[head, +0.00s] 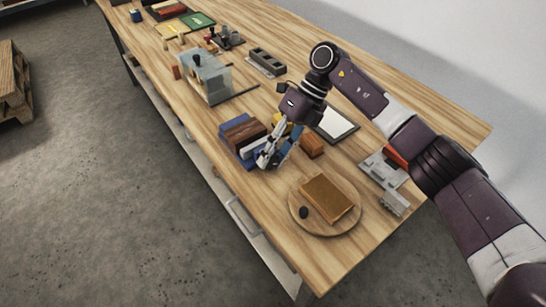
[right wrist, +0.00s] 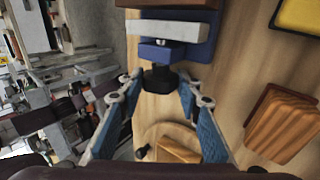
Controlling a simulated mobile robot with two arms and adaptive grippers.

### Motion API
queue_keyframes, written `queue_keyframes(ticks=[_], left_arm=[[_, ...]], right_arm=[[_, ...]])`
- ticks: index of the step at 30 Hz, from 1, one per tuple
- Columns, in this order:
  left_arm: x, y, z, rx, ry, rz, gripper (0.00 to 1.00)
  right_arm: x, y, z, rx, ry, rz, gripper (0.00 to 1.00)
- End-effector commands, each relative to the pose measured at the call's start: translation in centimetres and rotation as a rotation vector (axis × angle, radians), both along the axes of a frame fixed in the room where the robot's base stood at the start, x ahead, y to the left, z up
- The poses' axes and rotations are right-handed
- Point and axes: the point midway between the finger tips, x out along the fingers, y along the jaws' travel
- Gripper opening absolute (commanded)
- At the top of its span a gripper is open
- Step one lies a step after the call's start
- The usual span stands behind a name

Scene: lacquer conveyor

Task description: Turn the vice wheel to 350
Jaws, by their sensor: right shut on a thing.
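The vice (head: 230,122) stands near the table's front edge in the head view, blue with a brown block and a pale bar. In the right wrist view its pale bar (right wrist: 168,31) and blue block (right wrist: 160,52) show at the top. The dark vice wheel (right wrist: 160,79) is at the near end of the vice, between my fingertips. My right gripper (head: 264,158) points down at this end and is shut on the wheel. In the head view the fingers hide the wheel. Any marks on the wheel are too small to read. My left gripper is not in view.
A round wooden board (head: 297,211) with a brown block (head: 327,198) and a dark knob (head: 303,212) stands close in front. An orange-brown block (head: 312,146) and a yellow thing are beside the gripper.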

Motion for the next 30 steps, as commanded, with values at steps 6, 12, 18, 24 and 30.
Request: queue_keyframes(ticks=[6, 12, 18, 24, 30], left_arm=[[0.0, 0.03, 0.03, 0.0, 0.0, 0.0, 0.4], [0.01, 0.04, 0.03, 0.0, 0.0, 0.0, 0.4], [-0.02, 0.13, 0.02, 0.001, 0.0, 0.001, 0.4], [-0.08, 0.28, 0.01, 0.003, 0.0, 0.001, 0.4], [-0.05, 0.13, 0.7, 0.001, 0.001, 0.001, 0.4]], right_arm=[[0.1, -0.03, 0.11, 0.001, -0.003, -0.002, 0.08], [0.07, -0.03, 0.08, -0.001, -0.002, -0.002, 0.5], [0.03, -0.02, 0.03, -0.002, -0.001, -0.001, 0.5], [-0.01, -0.01, -0.01, -0.002, 0.0, 0.0, 0.5], [-0.1, 0.06, 0.26, -0.022, -0.014, 0.002, 0.5]])
